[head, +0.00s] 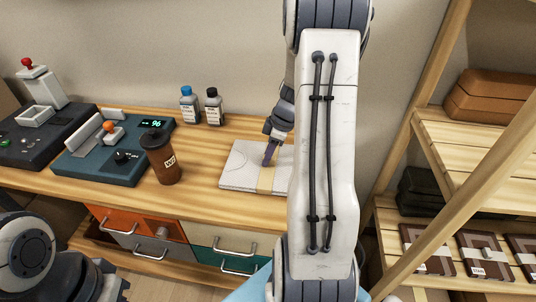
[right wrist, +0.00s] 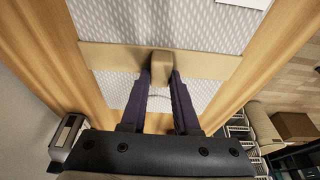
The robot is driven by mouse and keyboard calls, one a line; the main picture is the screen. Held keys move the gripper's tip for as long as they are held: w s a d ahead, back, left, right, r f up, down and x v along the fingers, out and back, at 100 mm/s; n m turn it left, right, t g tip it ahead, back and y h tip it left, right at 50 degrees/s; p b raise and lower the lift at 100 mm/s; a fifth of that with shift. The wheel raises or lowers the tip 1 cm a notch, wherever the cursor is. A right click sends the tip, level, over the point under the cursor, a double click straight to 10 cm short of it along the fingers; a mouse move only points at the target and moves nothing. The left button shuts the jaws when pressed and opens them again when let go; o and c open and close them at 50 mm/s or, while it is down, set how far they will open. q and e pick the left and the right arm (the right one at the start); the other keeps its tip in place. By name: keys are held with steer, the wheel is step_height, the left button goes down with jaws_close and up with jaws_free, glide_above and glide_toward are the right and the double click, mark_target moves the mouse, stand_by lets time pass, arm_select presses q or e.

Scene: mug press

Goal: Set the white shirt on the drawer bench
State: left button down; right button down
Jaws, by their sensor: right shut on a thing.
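The white shirt (head: 240,168) is a flat folded pack with a tan band around it. In the head view it lies at the right part of the wooden drawer bench (head: 205,188), its right side hidden behind my right arm. My right gripper (head: 268,161) points down at the band. In the right wrist view its dark fingers (right wrist: 161,80) are shut on the tan block (right wrist: 161,66) of the band, with patterned white cloth (right wrist: 165,20) on both sides. Whether the shirt rests fully on the wood is hard to tell. Part of my left arm shows at lower left; its gripper is not clear.
A brown cup (head: 161,160), a blue-capped bottle (head: 189,106) and a black-capped bottle (head: 214,108) stand left of the shirt. A teal press (head: 90,160) and a dark machine (head: 40,140) are farther left. A wooden rack (head: 480,140) with boxes stands at right.

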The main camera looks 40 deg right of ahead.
steer(key=c, duration=0.7)
jaws_free()
steer(key=shift+o, duration=0.2)
